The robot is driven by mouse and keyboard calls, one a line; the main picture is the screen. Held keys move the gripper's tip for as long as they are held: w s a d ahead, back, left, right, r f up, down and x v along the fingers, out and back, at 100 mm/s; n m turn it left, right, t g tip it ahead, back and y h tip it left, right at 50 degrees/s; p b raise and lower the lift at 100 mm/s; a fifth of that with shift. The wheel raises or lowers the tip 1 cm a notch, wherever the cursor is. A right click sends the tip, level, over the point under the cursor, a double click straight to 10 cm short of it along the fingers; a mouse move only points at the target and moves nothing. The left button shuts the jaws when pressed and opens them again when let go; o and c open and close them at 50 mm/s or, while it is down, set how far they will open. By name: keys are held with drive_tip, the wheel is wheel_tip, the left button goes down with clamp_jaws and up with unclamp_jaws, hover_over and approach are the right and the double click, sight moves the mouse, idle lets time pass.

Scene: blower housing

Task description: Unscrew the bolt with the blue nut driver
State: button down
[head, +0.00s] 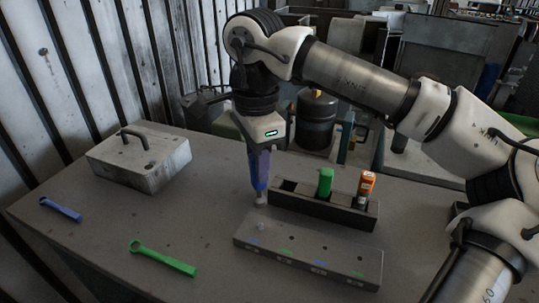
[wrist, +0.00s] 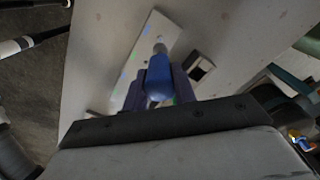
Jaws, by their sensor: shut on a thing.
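My gripper (head: 260,165) is shut on the blue nut driver (head: 259,178), which points down with its grey socket end low. In the wrist view the driver's blue handle (wrist: 159,78) sits between the fingers, its grey shaft beyond. A long grey block (head: 310,262) with blue and green marks lies in front of the rack, and it also shows in the wrist view (wrist: 147,38). The driver's tip is just above or behind the block's left end; I cannot tell whether it touches anything. A small grey stub, perhaps the bolt (head: 275,234), stands near that end.
A dark rack (head: 336,212) behind the block holds a green-handled tool (head: 325,182) and an orange-handled tool (head: 366,186); its left slot looks empty. A blue wrench (head: 60,209), a green wrench (head: 163,259) and a metal box (head: 140,160) with a handle lie left, with bare table between.

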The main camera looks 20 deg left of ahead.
sight(259, 187)
drive_tip(key=shift+f+b, duration=1.95)
drive_tip(key=shift+f, duration=0.8)
drive_tip(key=shift+f, duration=0.3)
